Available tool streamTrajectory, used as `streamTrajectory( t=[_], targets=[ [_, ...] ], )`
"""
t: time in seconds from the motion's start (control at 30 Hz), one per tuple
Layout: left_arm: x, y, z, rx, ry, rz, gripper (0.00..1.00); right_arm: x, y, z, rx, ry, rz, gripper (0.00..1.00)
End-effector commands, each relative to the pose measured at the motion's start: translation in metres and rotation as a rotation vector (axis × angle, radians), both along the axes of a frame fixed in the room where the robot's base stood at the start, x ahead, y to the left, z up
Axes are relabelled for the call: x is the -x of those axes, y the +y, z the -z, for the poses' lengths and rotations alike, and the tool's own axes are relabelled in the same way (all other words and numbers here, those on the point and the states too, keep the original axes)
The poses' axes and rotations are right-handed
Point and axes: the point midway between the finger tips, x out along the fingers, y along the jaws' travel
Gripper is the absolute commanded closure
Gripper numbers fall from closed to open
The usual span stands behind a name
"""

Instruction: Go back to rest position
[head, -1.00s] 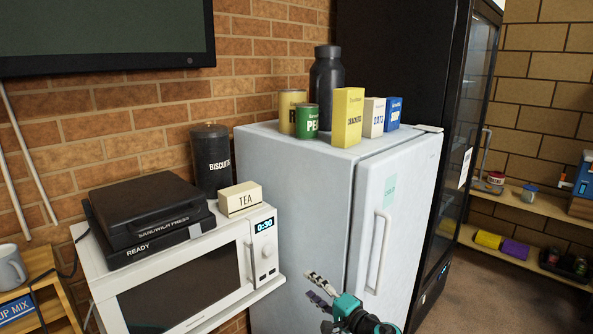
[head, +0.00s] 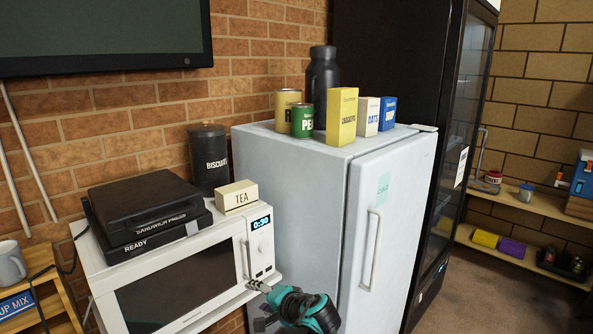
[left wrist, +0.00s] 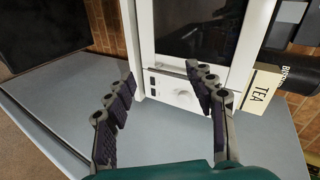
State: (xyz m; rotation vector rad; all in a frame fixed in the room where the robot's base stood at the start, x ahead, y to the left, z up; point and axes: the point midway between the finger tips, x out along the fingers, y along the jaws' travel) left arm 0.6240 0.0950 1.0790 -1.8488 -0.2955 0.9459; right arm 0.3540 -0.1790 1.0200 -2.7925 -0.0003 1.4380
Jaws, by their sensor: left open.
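My left gripper (head: 258,304) is open and empty, low in the head view, in front of the microwave's right lower corner and the fridge's lower side. It also shows in the left wrist view (left wrist: 160,78), its two dark-padded fingers spread wide with nothing between them. Beyond the fingers there is the white microwave (left wrist: 183,97) with its knob. My right gripper is in neither view.
The white microwave (head: 263,253) carries a black sandwich press (head: 145,205) and a tea box (head: 237,196). A biscuits canister (head: 209,165) stands behind. The pale fridge (head: 290,200) has cans, boxes and a dark bottle (head: 322,80) on top. A tall black cabinet (head: 390,60) stands beyond.

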Motion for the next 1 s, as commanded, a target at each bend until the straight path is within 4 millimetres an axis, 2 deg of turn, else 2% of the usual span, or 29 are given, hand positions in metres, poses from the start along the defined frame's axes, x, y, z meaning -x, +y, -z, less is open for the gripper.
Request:
streamTrajectory(
  t=[0.03,0.1,0.3,0.5,0.6,0.7,0.8,1.0],
  targets=[
    [0.018,0.021,-0.002,0.059,0.02,-0.02,0.45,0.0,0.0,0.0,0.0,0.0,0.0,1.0],
    [0.044,0.043,-0.001,0.157,0.05,-0.042,0.45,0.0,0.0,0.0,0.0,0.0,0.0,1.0],
    [0.128,0.084,0.012,0.451,0.092,-0.111,0.45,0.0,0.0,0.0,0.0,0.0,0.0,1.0],
    [0.208,0.095,0.033,0.748,0.074,-0.183,0.45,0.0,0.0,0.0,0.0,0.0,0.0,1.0],
    [0.237,0.092,0.044,0.873,0.051,-0.213,0.45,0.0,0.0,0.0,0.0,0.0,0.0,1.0],
    [0.256,0.088,0.052,0.967,0.027,-0.234,0.45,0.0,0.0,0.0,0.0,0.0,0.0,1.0],
    [0.266,0.084,0.057,1.022,0.012,-0.247,0.45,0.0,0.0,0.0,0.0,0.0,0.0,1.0],
    [0.27,0.082,0.059,1.051,0.003,-0.252,0.45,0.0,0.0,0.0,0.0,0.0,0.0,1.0]
  ],
)
